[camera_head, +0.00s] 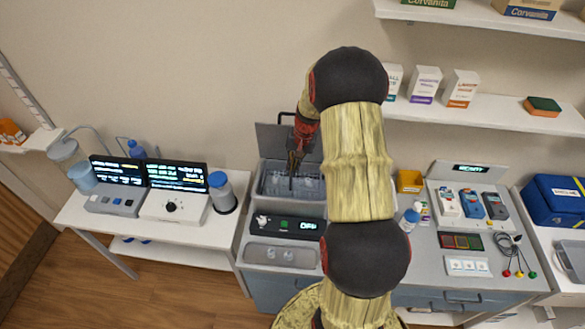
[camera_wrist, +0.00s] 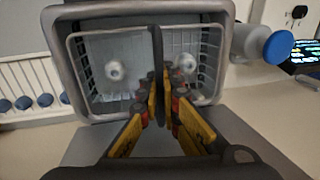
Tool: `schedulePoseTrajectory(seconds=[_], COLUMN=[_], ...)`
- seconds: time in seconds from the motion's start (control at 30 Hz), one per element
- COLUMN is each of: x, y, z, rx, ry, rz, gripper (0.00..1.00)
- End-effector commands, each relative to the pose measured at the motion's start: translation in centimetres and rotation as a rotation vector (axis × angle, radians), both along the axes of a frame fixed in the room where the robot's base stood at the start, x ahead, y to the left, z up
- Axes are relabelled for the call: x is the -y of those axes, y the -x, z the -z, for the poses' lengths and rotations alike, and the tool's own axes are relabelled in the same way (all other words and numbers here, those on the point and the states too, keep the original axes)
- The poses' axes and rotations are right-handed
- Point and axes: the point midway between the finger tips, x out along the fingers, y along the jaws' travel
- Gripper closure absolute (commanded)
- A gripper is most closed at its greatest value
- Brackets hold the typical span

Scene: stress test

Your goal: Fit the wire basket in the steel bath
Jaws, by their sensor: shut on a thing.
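The steel bath (camera_head: 262,187) is set in the counter with its grey lid (camera_head: 272,138) raised behind it. The white wire basket (camera_head: 308,187) shows within the bath's opening. In the wrist view, the basket (camera_wrist: 216,50) lies inside the outline of the bath's rim (camera_wrist: 55,60), with two round white items inside. I cannot tell how deep it sits. My gripper (camera_head: 293,165) points down over the bath. In the wrist view, my gripper (camera_wrist: 160,92) is shut on the basket's dark upright handle (camera_wrist: 157,50). My fingers hide part of the basket.
A control panel (camera_head: 285,226) and a shallow recess (camera_head: 270,254) lie in front of the bath. A blue-lidded jar (camera_head: 221,190) stands on the left table, also in the wrist view (camera_wrist: 275,46). Right of my arm are a yellow bin (camera_head: 409,181) and a blue-capped bottle (camera_head: 409,219).

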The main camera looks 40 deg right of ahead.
Motion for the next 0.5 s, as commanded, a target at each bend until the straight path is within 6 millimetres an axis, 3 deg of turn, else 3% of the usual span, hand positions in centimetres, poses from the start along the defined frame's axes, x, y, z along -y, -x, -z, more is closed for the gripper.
schedulePoseTrajectory(seconds=[0.5], x=[0.02], y=[-0.03], z=[0.71], rx=[0.001], ry=[0.001], rz=[0.0], gripper=[1.0])
